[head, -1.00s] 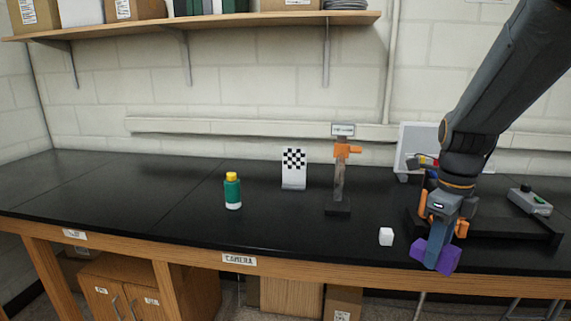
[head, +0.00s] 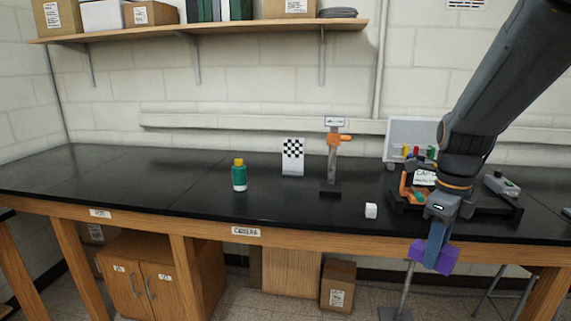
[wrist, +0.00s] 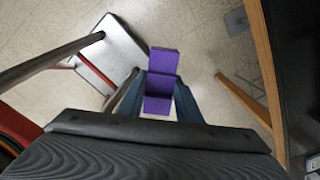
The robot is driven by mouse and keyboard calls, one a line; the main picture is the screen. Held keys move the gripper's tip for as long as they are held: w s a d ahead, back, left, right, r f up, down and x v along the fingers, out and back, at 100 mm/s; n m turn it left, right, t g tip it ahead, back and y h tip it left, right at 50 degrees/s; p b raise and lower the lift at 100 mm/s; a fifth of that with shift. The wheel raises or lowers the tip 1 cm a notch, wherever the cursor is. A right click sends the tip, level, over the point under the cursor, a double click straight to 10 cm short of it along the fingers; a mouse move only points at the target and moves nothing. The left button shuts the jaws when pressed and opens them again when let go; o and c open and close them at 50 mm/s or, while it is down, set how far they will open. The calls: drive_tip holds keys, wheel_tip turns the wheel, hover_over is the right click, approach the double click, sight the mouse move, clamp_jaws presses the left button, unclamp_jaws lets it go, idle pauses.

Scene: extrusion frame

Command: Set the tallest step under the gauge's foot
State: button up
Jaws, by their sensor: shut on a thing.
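My gripper (head: 440,235) is shut on a purple stepped block (head: 446,260) and holds it in front of the bench's front edge. In the wrist view the purple block (wrist: 160,82) sits between the two fingers with its steps showing, above the floor. The gauge (head: 333,160) stands upright on the bench, left of my gripper and farther back. It has a dark base (head: 330,190), a grey post, an orange slider (head: 338,139) and a small sign on top. The space under its orange arm looks empty.
A green bottle with a yellow cap (head: 239,176) and a checkered board (head: 292,158) stand left of the gauge. A black tray (head: 508,212) is behind my arm. A stool (wrist: 118,52) stands below.

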sight(424, 246)
drive_tip(key=shift+w+a+f+n, duration=0.15)
drive_tip(key=shift+w+f+n, duration=0.15)
drive_tip(key=shift+w, duration=0.15)
drive_tip(key=n, duration=0.1)
drive_tip(key=w+a+f+n, duration=0.1)
drive_tip(key=n, duration=0.1)
drive_tip(key=shift+a+f, duration=0.1)
drive_tip(key=shift+f, duration=0.15)
drive_tip(key=w+a+f+n, duration=0.4)
drive_tip(key=a+f+n, duration=0.25)
drive_tip(key=n, duration=0.55)
drive_tip(key=w+a+f+n, duration=0.3)
drive_tip(key=a+f+n, duration=0.3)
drive_tip(key=n, duration=0.6)
wheel_tip(424, 246, down, 12)
drive_tip(key=s+d, duration=0.1)
drive_tip(key=s, duration=0.1)
drive_tip(key=shift+s+d+f, duration=0.15)
drive_tip(key=shift+s+d, duration=0.1)
